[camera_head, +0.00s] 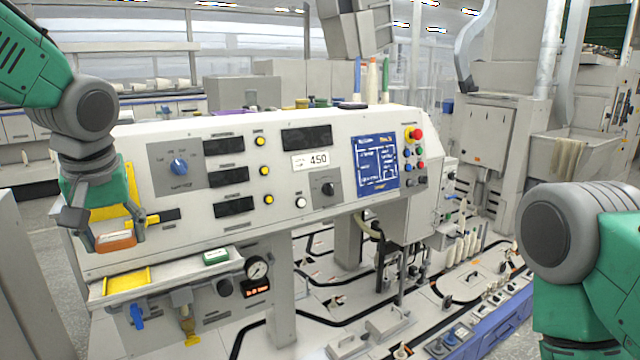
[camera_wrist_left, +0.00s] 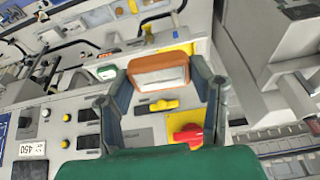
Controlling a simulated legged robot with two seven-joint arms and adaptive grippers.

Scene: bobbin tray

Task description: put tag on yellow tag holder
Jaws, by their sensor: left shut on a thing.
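My left gripper (camera_head: 108,234) is shut on an orange tag (camera_head: 115,239) with a pale face, in front of the left end of the machine panel. In the left wrist view the tag (camera_wrist_left: 158,74) sits between the two fingertips of the left gripper (camera_wrist_left: 158,82). A yellow holder-like piece (camera_head: 126,281) lies on the ledge below the tag, apart from it; its edge shows beyond the tag in the left wrist view (camera_wrist_left: 180,48). I cannot tell for certain that this is the tag holder. My right gripper is out of view; only the right arm shows.
A yellow plate with a red knob (camera_wrist_left: 188,135) is on the panel behind the left gripper, beside a yellow-and-black switch (camera_head: 162,216). A green tag-like piece (camera_head: 215,256) lies on the ledge (camera_head: 185,270). A pressure gauge (camera_head: 257,268) and a blue valve (camera_head: 136,316) are below.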

